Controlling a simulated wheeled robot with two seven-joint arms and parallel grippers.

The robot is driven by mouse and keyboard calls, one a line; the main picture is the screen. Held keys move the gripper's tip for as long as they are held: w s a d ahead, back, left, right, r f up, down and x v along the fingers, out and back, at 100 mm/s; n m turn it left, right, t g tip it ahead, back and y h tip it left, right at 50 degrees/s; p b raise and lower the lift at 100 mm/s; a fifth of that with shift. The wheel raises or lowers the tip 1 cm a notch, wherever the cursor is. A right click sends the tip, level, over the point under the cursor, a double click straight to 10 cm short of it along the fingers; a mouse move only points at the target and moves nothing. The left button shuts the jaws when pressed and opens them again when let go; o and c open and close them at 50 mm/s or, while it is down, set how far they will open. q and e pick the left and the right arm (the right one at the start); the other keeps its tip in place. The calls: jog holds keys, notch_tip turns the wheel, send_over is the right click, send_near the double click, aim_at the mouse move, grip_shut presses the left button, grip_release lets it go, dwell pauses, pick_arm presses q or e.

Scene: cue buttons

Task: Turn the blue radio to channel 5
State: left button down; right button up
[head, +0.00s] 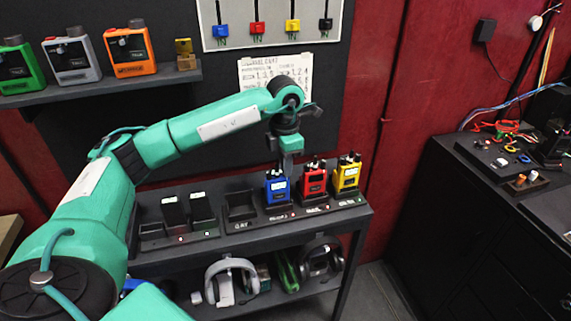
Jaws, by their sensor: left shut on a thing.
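The blue radio (277,190) stands upright in its slot on the black shelf, left of a red radio (313,180) and a yellow radio (346,174). It has a small light display on its front, too small to read. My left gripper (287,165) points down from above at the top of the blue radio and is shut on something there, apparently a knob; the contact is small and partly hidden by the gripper. My right gripper is not in view.
Two black units (187,210) and an empty slot (240,204) sit left of the blue radio. Headphones (231,279) lie on the lower shelf. A paper chart (274,72) hangs behind my arm. A black cabinet (470,215) with small parts stands at the right.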

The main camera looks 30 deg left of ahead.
pick_arm(q)
jog(key=c, duration=1.4)
grip_release()
